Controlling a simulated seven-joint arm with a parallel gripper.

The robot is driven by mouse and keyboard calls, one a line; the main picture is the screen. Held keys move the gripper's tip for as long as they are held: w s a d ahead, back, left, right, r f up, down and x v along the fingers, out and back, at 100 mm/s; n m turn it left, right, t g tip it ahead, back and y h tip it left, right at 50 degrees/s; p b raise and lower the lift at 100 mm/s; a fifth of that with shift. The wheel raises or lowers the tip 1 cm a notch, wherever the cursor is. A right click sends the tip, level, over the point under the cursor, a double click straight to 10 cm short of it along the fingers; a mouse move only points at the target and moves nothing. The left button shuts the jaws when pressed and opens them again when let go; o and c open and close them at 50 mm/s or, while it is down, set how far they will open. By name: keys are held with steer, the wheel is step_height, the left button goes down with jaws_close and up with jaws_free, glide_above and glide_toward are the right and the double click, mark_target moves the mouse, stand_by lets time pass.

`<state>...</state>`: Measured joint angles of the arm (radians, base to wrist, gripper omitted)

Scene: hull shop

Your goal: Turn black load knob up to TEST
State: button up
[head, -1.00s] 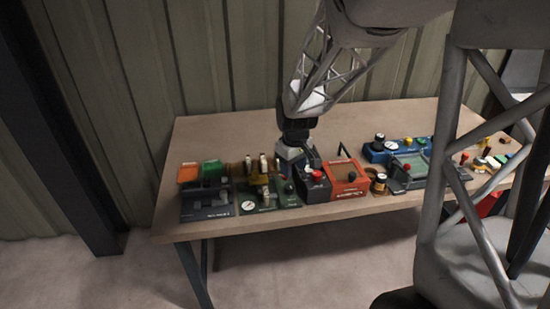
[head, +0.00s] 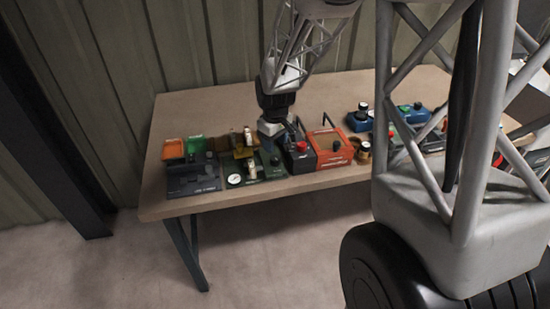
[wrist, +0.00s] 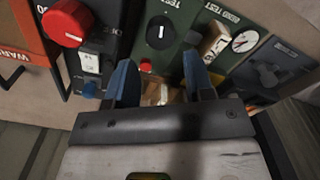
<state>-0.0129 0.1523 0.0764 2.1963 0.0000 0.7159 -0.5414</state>
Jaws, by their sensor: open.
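The black knob (wrist: 161,32) with a white pointer line is on a dark green panel (wrist: 178,50) lettered TEST, at the top middle of the wrist view. The line runs nearly up and down in the picture; I cannot tell which mark it is on. In the head view the green panel (head: 280,174) is small, beside the red-topped black box. My gripper (wrist: 161,84) is open, its two blue fingers apart and empty. In the wrist view the fingertips are below the knob and apart from it. In the head view my gripper (head: 271,129) is low over the row of panels.
A gauge (wrist: 244,41) and a dark grey panel (head: 193,178) lie on the other side. The bench (head: 210,107) is bare behind.

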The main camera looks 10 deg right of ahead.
mark_target(275, 158)
steer(key=shift+f, duration=3.35)
steer(key=c, duration=0.7)
steer(key=shift+o, duration=0.2)
steer(key=o, duration=0.7)
steer(key=shift+c, duration=0.2)
steer(key=shift+r, duration=0.15)
steer(key=shift+r, duration=3.75)
